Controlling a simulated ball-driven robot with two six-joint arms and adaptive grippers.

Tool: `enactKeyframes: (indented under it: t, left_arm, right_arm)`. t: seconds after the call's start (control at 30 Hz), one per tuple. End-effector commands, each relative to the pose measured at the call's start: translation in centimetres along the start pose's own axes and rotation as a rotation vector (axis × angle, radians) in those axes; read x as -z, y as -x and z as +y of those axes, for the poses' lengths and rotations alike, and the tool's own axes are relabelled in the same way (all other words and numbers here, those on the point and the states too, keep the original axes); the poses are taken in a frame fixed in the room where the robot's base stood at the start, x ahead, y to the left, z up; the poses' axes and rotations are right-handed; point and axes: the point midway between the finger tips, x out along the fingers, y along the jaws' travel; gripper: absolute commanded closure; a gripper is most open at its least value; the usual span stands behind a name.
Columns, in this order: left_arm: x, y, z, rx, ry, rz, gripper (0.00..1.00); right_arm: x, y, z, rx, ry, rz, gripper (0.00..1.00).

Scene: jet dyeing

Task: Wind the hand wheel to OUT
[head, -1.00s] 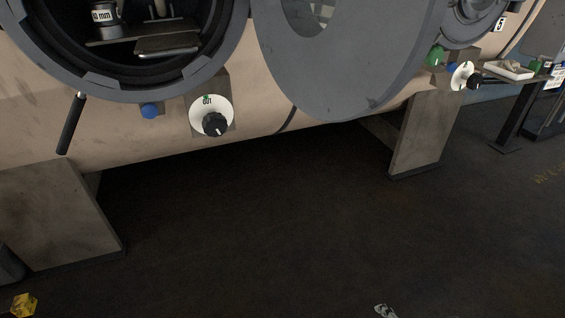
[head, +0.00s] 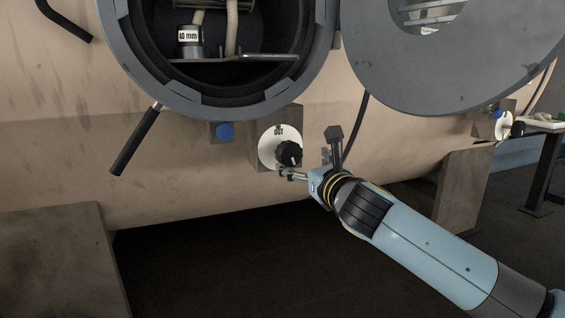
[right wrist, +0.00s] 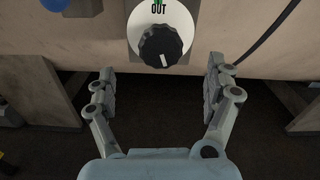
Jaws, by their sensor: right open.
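The hand wheel is a black ribbed knob (head: 289,153) on a round white dial (head: 268,148) below the open round port. The dial reads OUT at its top, beside a small green mark. In the right wrist view the knob (right wrist: 160,46) has a white line on its lower face, pointing down, away from OUT. My right gripper (head: 306,165) is just in front of and below the knob. In the right wrist view its fingers (right wrist: 161,72) are spread wide, with the knob ahead between them and nothing held. My left gripper is out of view.
A blue button (head: 222,131) is left of the dial. A black lever (head: 135,140) slants down farther left. The big grey door (head: 440,60) hangs open at upper right. Concrete supports (head: 60,250) stand under the tan vessel, with dark floor between them.

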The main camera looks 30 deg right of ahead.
Motion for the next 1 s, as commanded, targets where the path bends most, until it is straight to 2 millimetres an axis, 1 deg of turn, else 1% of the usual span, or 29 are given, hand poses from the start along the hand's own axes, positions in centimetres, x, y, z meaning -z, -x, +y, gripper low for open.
enactKeyframes:
  t: [0.3, 0.37, 0.5, 0.63, 0.87, 0.9, 1.0]
  left_arm:
    - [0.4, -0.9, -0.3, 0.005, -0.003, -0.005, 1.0]
    - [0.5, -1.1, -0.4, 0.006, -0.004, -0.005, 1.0]
    - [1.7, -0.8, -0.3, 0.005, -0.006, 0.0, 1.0]
    - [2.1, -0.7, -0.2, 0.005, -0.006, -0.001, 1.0]
    - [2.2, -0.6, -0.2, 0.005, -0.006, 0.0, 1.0]
    - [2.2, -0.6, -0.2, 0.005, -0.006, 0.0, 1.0]
    - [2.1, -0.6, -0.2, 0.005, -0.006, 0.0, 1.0]
  right_arm:
    - [0.1, -6.3, 0.0, 0.001, -0.003, 0.0, 0.14]
    - [0.1, -7.2, 0.0, 0.001, -0.004, 0.0, 0.14]
    - [0.1, -8.9, 0.0, 0.0, -0.004, 0.002, 0.14]
    - [0.0, -9.5, 0.0, 0.0, -0.003, 0.001, 0.14]
    - [0.0, -9.5, 0.0, 0.0, -0.003, 0.001, 0.14]
    - [0.0, -9.5, 0.0, 0.0, -0.003, 0.001, 0.16]
    - [0.0, -9.5, 0.0, 0.0, -0.003, 0.001, 0.3]
